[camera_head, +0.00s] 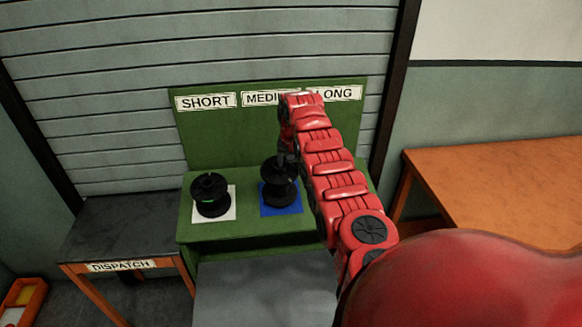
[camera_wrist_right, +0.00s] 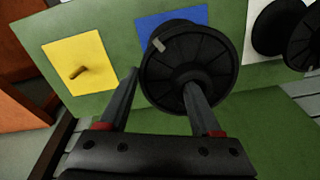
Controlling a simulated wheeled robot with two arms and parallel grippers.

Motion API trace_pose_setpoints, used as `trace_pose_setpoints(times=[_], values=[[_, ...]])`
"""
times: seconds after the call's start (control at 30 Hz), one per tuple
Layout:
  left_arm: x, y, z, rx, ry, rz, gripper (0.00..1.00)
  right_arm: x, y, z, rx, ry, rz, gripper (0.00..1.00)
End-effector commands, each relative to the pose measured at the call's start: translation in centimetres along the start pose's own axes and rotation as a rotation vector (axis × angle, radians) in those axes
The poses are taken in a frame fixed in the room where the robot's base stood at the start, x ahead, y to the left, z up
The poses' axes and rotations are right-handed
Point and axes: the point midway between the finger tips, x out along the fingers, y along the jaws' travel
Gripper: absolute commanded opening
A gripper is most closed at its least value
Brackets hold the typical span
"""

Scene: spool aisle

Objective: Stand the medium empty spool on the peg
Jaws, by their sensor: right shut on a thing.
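A black spool (camera_head: 279,190) stands upright at the blue square (camera_head: 267,209) under the partly covered MEDIUM sign (camera_head: 261,98). My right gripper (camera_head: 288,150) comes down on it from above and is mostly hidden by my arm. In the right wrist view the fingers (camera_wrist_right: 163,92) are shut on the spool (camera_wrist_right: 168,82), one along its outer side and one over its hub. A small pale piece shows at its rim. The spool hides the middle of the blue square (camera_wrist_right: 195,14), so I cannot tell whether it sits on a peg. My left gripper is not in view.
Another black spool (camera_head: 211,196) stands on the white square (camera_head: 228,215) under SHORT (camera_head: 205,101). A yellow square (camera_wrist_right: 97,57) with a bare peg (camera_wrist_right: 78,72) shows in the wrist view. The dark DISPATCH table (camera_head: 130,222) is at left; an orange-brown table (camera_head: 490,190) is at right.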

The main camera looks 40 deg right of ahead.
Motion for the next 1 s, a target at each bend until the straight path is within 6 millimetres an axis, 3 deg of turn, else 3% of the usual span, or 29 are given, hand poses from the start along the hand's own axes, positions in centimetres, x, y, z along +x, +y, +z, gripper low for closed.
trace_pose_setpoints(times=[0.93, 0.97, 1.0], values=[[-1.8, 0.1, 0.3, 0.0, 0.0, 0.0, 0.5, 2.4, 0.0, 0.1, -0.001, -0.001, -0.001, 0.0], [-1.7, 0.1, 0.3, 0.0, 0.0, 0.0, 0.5, 2.4, 0.0, 0.0, -0.001, -0.001, -0.001, 0.67], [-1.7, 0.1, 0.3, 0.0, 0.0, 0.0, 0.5, 2.3, 0.0, 0.0, -0.001, -0.001, -0.001, 0.74]])
